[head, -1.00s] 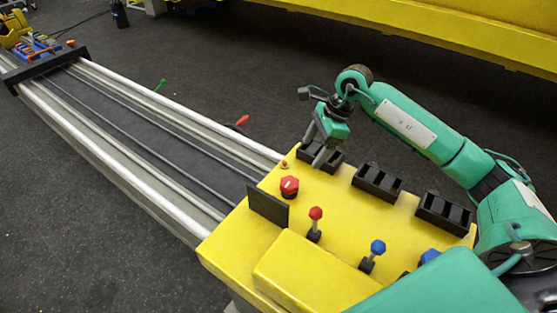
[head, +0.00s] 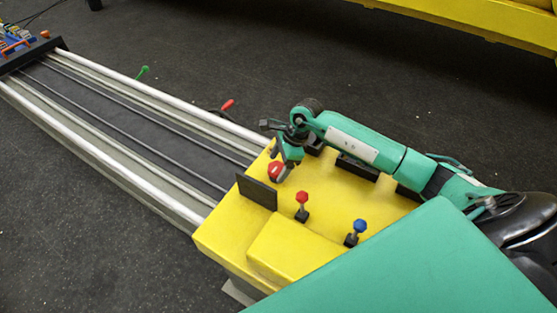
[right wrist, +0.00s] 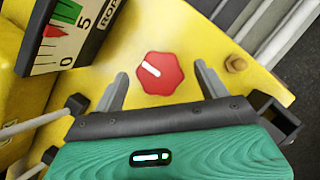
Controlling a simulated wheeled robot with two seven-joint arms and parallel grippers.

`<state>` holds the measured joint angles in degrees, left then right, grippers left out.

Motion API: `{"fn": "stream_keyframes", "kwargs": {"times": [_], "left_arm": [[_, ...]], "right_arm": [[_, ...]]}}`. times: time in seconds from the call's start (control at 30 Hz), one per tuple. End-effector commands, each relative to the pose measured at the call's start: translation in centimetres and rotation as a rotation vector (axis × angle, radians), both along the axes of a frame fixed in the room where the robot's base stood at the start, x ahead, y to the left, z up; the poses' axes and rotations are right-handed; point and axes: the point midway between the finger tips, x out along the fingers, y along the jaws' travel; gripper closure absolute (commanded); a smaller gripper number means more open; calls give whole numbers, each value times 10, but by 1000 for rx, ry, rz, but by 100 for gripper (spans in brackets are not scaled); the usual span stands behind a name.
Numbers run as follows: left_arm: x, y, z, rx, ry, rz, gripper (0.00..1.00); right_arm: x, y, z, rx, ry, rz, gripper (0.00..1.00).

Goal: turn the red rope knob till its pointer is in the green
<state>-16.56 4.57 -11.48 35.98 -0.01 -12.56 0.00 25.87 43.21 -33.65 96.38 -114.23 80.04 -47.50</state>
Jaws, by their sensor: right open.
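The red rope knob (head: 274,172) sits on the yellow console (head: 320,190), near its left end. In the right wrist view the knob (right wrist: 160,74) is lobed, with a white mark pointing to the upper left. My right gripper (right wrist: 160,77) is open, with one finger on either side of the knob and gaps visible; its depth over the knob is unclear. In the head view the gripper (head: 281,166) partly covers the knob. The rope gauge (right wrist: 62,38) shows partly, with a red pointer (right wrist: 52,31) below a green zone (right wrist: 66,12), toward the 0. My left gripper is not in view.
The black gauge panel (head: 257,193) stands close to the knob. A red-topped lever (head: 302,203) and a blue-topped lever (head: 357,230) rise from the console. Black holders, partly behind my arm, line its far side. A long rail track runs off to the upper left.

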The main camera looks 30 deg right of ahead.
Motion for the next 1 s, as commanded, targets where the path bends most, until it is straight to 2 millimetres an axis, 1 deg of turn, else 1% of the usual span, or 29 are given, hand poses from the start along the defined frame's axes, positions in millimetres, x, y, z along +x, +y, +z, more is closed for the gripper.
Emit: {"fn": "stream_keyframes", "kwargs": {"times": [0.2,0.33,0.47,0.5,0.57,0.83,1.0], "left_arm": [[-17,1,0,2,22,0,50],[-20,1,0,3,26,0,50],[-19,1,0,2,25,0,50],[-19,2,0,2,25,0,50],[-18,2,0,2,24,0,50],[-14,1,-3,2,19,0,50],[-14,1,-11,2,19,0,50]], "right_arm": [[1,1,-4,-1,-1,0,25],[1,1,-4,0,-1,0,25],[1,1,-4,0,-1,0,50],[1,1,-4,0,-1,-1,58],[1,1,-4,0,-1,0,69],[0,1,-5,0,-2,-22,69],[0,1,-6,-1,-2,-89,69]]}}
